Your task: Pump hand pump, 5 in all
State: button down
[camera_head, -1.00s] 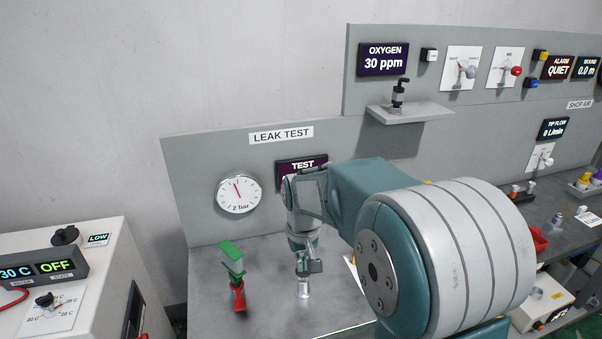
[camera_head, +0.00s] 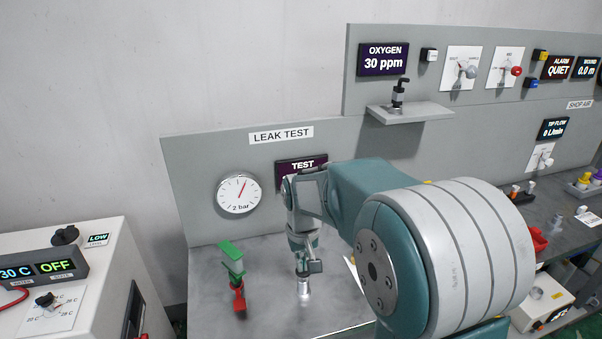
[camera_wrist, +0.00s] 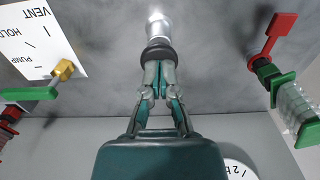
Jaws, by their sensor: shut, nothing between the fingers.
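The hand pump (camera_head: 304,287) is a short silver cylinder standing upright on the grey bench below the leak test panel. In the wrist view the pump's silver body (camera_wrist: 157,24) shows at the top centre, with a dark round knob (camera_wrist: 159,52) at its near end. My gripper (camera_wrist: 158,72) is shut, its fingertips together right at the knob; I cannot tell whether they press on it. In the head view my gripper (camera_head: 303,262) is directly above the pump, partly hidden by my arm. The round gauge (camera_head: 239,194) has its red needle pointing up and slightly right.
A green and red clamp-like fixture (camera_head: 235,272) stands left of the pump. A TEST display (camera_head: 301,166) is mostly hidden by my arm.

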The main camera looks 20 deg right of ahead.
jog(key=shift+r, duration=2.05)
jog(key=shift+f, duration=0.15)
jog(key=shift+f, duration=2.65)
jog(key=shift+r, duration=0.1)
jog(key=shift+r, duration=2.7)
